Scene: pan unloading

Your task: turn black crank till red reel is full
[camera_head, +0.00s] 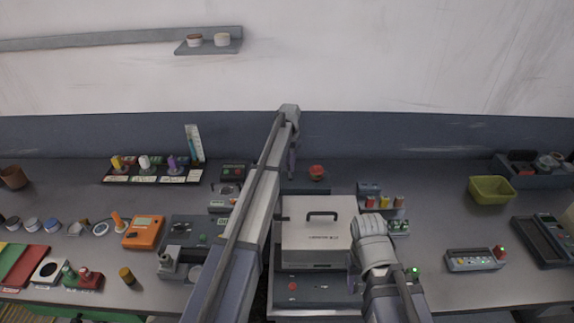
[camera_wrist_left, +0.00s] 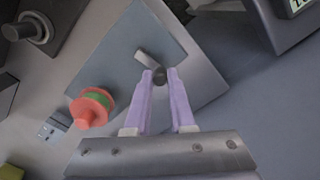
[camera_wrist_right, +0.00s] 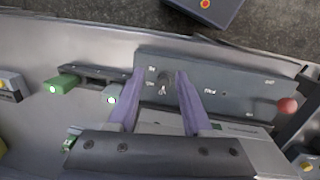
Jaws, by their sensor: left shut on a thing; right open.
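The red reel (camera_wrist_left: 92,106) has a green band around its middle in the left wrist view. It sits at the edge of a blue-grey plate (camera_wrist_left: 125,62) and also shows at the back of the bench in the head view (camera_head: 317,172). My left gripper (camera_wrist_left: 160,76) is shut on the dark knob of the black crank (camera_wrist_left: 160,73), beside a short grey bar on the plate. In the head view my left arm hides the crank. My right gripper (camera_wrist_right: 155,76) is open and empty, its fingers above a dark panel with a small key switch (camera_wrist_right: 163,82) between them.
A white box with a black handle (camera_head: 318,232) stands right of my left arm, close to my right wrist. An orange meter (camera_head: 143,232) and a dark rack of spools (camera_head: 152,174) are at left. A green bin (camera_head: 491,190) stands at right, with bare bench (camera_head: 435,205) before it.

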